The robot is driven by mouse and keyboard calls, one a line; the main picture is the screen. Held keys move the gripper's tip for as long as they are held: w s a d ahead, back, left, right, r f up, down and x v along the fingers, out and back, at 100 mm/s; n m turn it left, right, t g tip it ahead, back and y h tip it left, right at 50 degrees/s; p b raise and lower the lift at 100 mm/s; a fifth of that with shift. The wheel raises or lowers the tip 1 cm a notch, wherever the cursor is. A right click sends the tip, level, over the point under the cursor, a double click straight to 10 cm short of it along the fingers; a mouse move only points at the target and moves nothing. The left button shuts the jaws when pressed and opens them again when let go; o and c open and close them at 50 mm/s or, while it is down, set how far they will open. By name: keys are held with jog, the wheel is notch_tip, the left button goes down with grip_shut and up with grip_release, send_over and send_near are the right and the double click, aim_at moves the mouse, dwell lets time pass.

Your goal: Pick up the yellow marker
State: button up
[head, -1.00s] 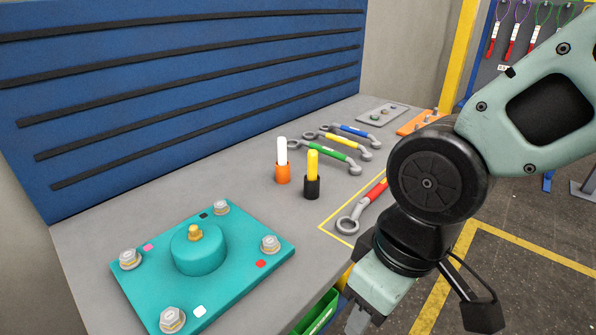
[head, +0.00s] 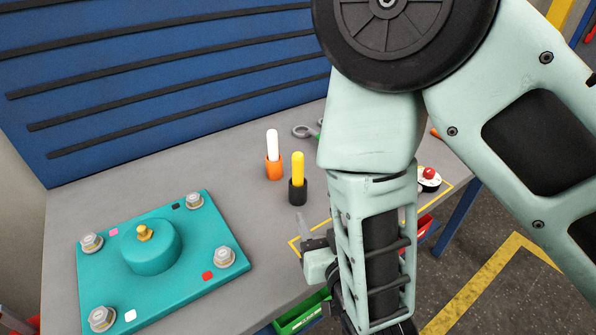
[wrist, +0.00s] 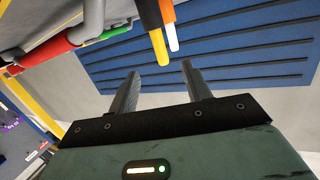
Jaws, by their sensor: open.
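The yellow marker (head: 298,168) stands upright in a small black holder (head: 298,192) on the grey bench. In the wrist view the yellow marker (wrist: 160,47) appears upside down beyond the fingertips, with the black holder (wrist: 149,14) above it in the picture. My gripper (head: 306,236) is near the bench's front edge, in front of the marker and apart from it. In the wrist view my gripper (wrist: 160,72) is open, with nothing between its fingers. My arm hides part of the gripper in the head view.
A white marker (head: 272,143) in an orange holder (head: 274,168) stands close beside the yellow one. A teal plate (head: 185,275) with bolts lies to the left. A red-handled wrench (wrist: 42,52) shows in the wrist view. A blue slatted panel (head: 180,80) stands behind the bench.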

jog(key=t, duration=0.1)
jog(key=b, duration=0.3)
send_near(300, 164)
jog(key=shift+n+t, duration=0.3)
jog(key=x, duration=0.5)
jog(key=shift+a+f, duration=0.25)
jog(key=shift+f, duration=0.1)
jog(key=shift+w+a+f, duration=0.1)
jog(key=shift+w, duration=0.45)
jog(key=p+x, duration=0.1)
jog(key=x, duration=0.1)
jog(key=p+x, duration=0.1)
jog(key=x, duration=0.1)
jog(key=shift+w+r, duration=0.1)
jog(key=shift+r, duration=0.15)
jog(key=shift+w+f, duration=0.1)
jog(key=shift+w, duration=0.4)
grip_shut()
